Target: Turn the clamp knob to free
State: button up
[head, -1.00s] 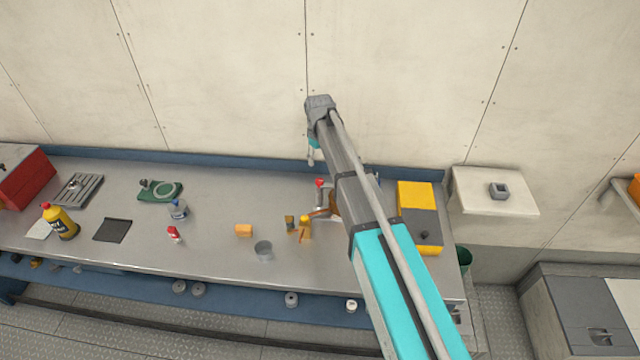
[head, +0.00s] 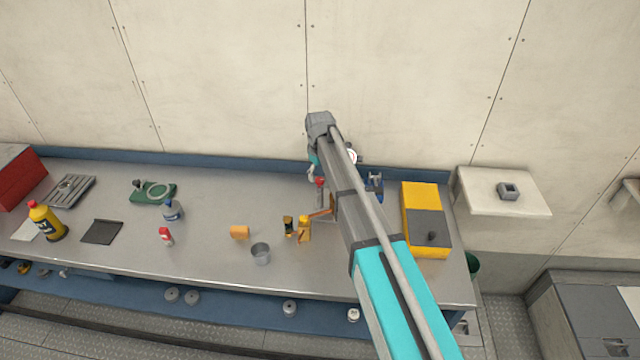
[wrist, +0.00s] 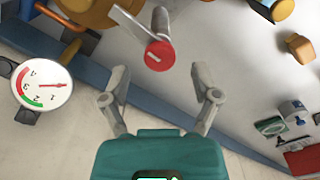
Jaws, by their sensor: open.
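The red knob (wrist: 158,55) with a white mark on its face shows in the wrist view, beside a pale flat lever or plate (wrist: 128,22). It looks like the clamp knob. In the head view a red knob (head: 320,182) stands on the bench just left of my arm. My gripper (wrist: 160,82) is open and empty, its two fingers apart on either side below the knob in the wrist view, not touching it. In the head view my gripper (head: 313,168) hangs near the back wall, mostly hidden by the arm.
A round gauge (wrist: 43,86) is left of my gripper in the wrist view. The bench's middle left has free room.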

jog(key=shift+f+b, duration=0.8)
jog(key=shift+f, duration=0.25)
grip_shut()
